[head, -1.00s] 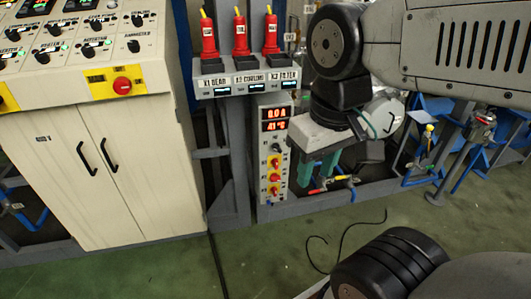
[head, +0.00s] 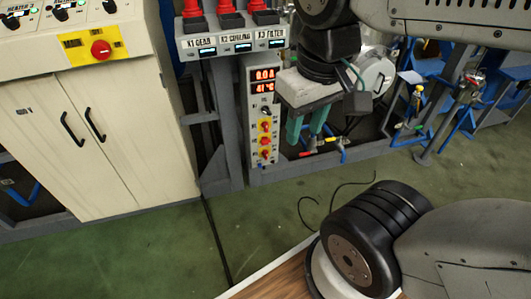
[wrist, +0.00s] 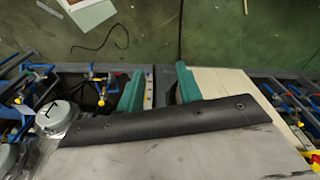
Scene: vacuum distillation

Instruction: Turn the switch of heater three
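The label reading HEATER 3 and its dark rotary knob (head: 11,22) are on the cream console (head: 35,55), cut by the top left corner in the head view. My gripper (head: 306,125) points down with two green fingers, well to the right of the console and beside the narrow display panel. In the wrist view my gripper (wrist: 157,88) shows its green fingers apart, with nothing held between them. The gripper is far from the knob and does not touch it. The knob cannot be made out in the wrist view.
A narrow panel (head: 264,155) with red digits, a dark knob and red-yellow switches stands left of my gripper. Red handles (head: 231,15) sit above it. A red emergency button (head: 101,49) is on the console. A black cable (head: 312,212) lies on the open green floor.

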